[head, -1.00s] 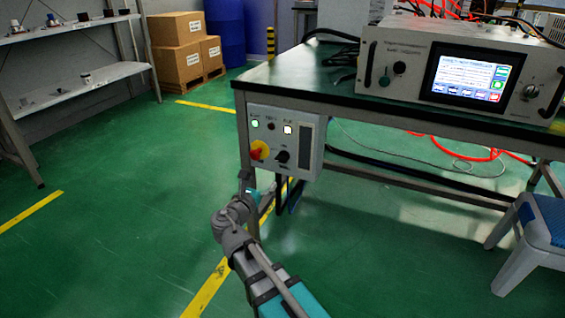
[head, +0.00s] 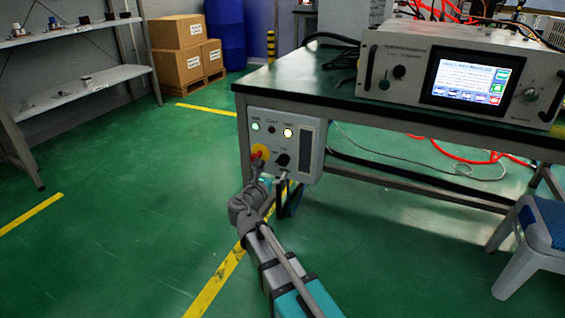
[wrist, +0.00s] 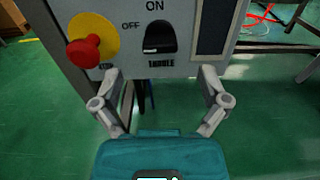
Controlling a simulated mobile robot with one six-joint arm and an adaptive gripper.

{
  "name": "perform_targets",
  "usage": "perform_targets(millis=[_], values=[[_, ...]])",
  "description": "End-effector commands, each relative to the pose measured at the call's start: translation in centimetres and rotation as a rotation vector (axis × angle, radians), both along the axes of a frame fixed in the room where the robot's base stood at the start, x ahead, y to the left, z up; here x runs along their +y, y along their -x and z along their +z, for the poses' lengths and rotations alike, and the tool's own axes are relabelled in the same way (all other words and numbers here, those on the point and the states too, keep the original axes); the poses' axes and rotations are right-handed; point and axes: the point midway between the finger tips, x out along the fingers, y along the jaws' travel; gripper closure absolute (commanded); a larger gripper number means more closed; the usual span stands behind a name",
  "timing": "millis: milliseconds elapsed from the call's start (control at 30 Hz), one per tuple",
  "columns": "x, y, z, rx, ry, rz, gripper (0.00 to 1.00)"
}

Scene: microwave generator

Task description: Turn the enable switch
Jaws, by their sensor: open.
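The enable switch (wrist: 159,38) is a black rotary knob on a grey control box, with OFF at its left, ON above it and a label below. In the head view the knob (head: 283,160) sits at the lower middle of the control box (head: 312,152). Its white mark appears at the lower left, on the OFF side. My gripper (wrist: 161,72) is open, its two fingers spread to either side below the knob, not closed on it.
A red emergency button (wrist: 83,50) on a yellow disc is left of the switch, near my left finger. Two lamps glow on the box's upper part. The table (head: 300,80) above carries a generator (head: 400,85) with a lit screen. A stool (head: 535,235) stands at right.

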Motion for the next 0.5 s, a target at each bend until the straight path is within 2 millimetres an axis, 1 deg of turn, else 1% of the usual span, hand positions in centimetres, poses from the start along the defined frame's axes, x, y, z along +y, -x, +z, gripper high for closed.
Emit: perform_targets(millis=[33, 200, 333, 500], values=[[-0.2, -1.0, 0.0, 0.0, 0.0, -0.001, 0.06], [-1.1, -3.4, 0.0, 0.0, 0.0, -0.001, 0.06], [-1.7, -4.8, 0.0, 0.0, 0.0, -0.001, 0.06], [-2.1, -5.9, 0.0, 0.0, 0.0, -0.001, 0.06]])
